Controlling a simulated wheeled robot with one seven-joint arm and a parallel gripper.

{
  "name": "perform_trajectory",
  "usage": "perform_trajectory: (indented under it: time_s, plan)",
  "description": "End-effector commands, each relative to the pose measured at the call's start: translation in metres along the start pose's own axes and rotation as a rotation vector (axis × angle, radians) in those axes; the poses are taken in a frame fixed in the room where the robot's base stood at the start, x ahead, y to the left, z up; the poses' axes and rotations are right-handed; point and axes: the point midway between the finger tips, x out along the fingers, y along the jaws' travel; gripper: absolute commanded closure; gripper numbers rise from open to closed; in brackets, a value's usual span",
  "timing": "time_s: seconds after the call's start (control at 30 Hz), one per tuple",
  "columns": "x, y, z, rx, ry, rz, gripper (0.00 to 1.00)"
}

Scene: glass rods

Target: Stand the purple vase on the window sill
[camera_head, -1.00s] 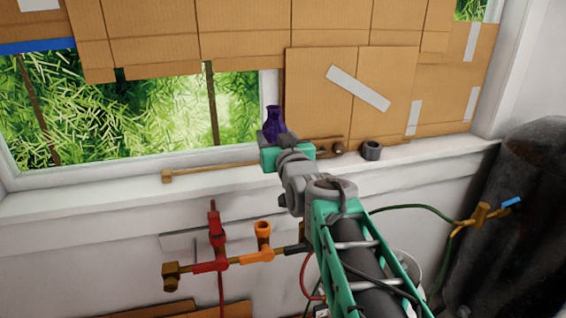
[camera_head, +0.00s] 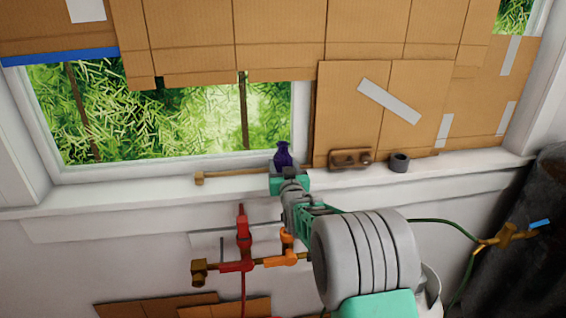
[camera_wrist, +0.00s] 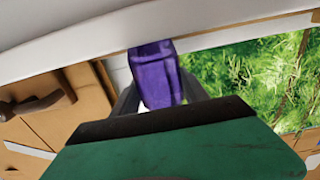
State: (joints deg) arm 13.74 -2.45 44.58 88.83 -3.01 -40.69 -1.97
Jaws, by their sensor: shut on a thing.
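The purple vase (camera_head: 283,156) is at the window sill (camera_head: 130,192), upright in the head view, with its neck and rim showing above my gripper. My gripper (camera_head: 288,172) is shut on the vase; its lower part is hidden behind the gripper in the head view. In the wrist view the vase (camera_wrist: 155,75) sits between the two grey fingers (camera_wrist: 160,95), with the pale sill (camera_wrist: 60,30) close beyond it along the top. I cannot tell whether the base touches the sill.
A wooden stick (camera_head: 230,177) lies on the sill left of my gripper. A brown wooden piece (camera_head: 350,158) and a dark ring (camera_head: 399,162) are to its right. Cardboard (camera_head: 400,115) covers the window behind. Red and orange pipe fittings (camera_head: 243,240) are on the wall below.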

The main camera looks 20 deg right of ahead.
Motion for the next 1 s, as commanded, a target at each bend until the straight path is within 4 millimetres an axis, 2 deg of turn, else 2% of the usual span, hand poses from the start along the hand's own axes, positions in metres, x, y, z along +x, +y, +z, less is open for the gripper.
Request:
perform_trajectory:
  time_s: [0.37,0.4,0.6,0.63,0.97,1.0]
  plan:
    - [0.0003,0.0003,0.0019,0.0,0.007,0.0,1.0]
    - [0.0,0.0003,0.0016,0.0,0.004,0.0,0.45]
    - [0.0,0.0003,0.0014,0.0,0.004,0.0,0.29]
    - [0.0,0.0003,0.0013,0.0,0.004,0.0,0.26]
    - [-0.0004,0.0003,-0.0046,0.0,0.004,0.0,0.26]
    - [-0.006,0.0003,-0.0006,0.0,0.004,0.0,0.26]
